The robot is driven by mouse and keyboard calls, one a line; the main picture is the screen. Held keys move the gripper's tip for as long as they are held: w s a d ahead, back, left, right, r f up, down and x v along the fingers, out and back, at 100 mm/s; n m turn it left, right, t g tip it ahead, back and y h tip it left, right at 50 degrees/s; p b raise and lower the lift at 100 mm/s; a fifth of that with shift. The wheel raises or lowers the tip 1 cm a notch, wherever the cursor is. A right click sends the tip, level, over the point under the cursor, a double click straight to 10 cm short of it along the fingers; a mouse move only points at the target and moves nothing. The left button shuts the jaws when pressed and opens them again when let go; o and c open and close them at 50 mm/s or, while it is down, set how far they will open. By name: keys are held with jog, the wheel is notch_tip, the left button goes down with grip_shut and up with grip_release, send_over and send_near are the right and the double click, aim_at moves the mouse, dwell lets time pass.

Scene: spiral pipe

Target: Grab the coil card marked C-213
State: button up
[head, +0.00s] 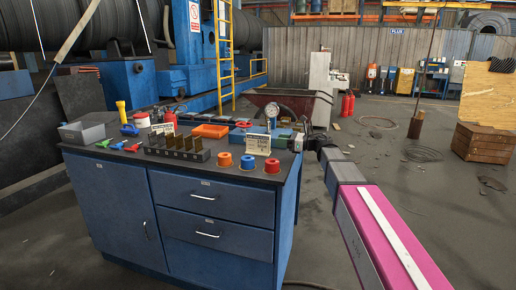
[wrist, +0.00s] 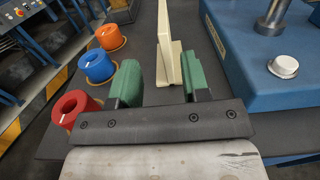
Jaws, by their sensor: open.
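A white card (head: 257,144) with dark print stands upright near the bench's right end; its marking is too small to read. In the wrist view a cream upright card (wrist: 165,35) on a foot is seen nearly edge-on. My gripper (wrist: 160,65) is open, its green pads on either side of the card's near end, with gaps to both. In the head view my gripper (head: 297,143) is at the bench's right edge, just right of the nearer card.
On the blue bench (head: 216,239), blue (head: 247,162), orange (head: 224,158) and red (head: 272,166) ring parts line the front. A dark rack (head: 177,148) holds several brown plates. A blue block with a gauge (head: 271,112) stands behind; its blue base (wrist: 270,85) is close right of my gripper.

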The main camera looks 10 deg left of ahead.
send_over(263, 153)
jog(key=shift+w+a, duration=0.15)
jog(key=shift+w, duration=0.15)
grip_shut()
